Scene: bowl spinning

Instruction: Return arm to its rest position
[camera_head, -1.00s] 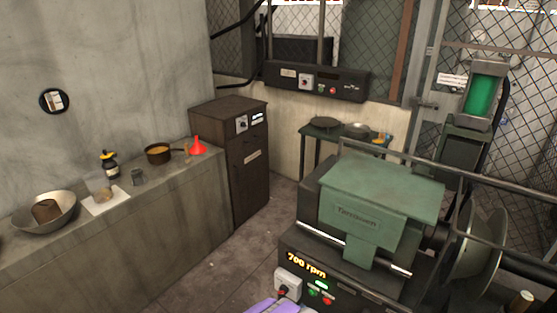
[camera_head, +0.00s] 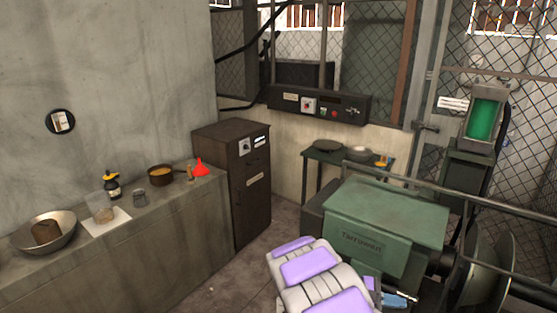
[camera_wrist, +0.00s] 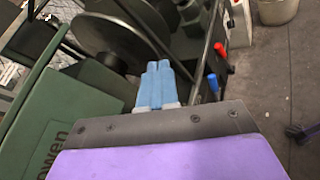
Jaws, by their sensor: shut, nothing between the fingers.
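My arm shows purple and white at the bottom centre of the head view, in front of the green spinning machine (camera_head: 390,212). My gripper (camera_wrist: 158,68) points away from the wrist in the wrist view, its blue fingers together and empty. Its blue fingers also show in the head view, low beside the machine (camera_head: 402,299). The machine's green housing fills the left of the wrist view, with a dark round disc (camera_wrist: 108,38) beyond the fingers.
A red-handled lever (camera_wrist: 220,52) and a blue-handled lever (camera_wrist: 213,83) stand right of the fingers. A metal rail (camera_head: 480,196) runs behind the machine. A concrete counter (camera_head: 150,238) at left carries a metal bowl (camera_head: 62,240), pot and red funnel (camera_head: 201,169). Open floor shows between counter and machine.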

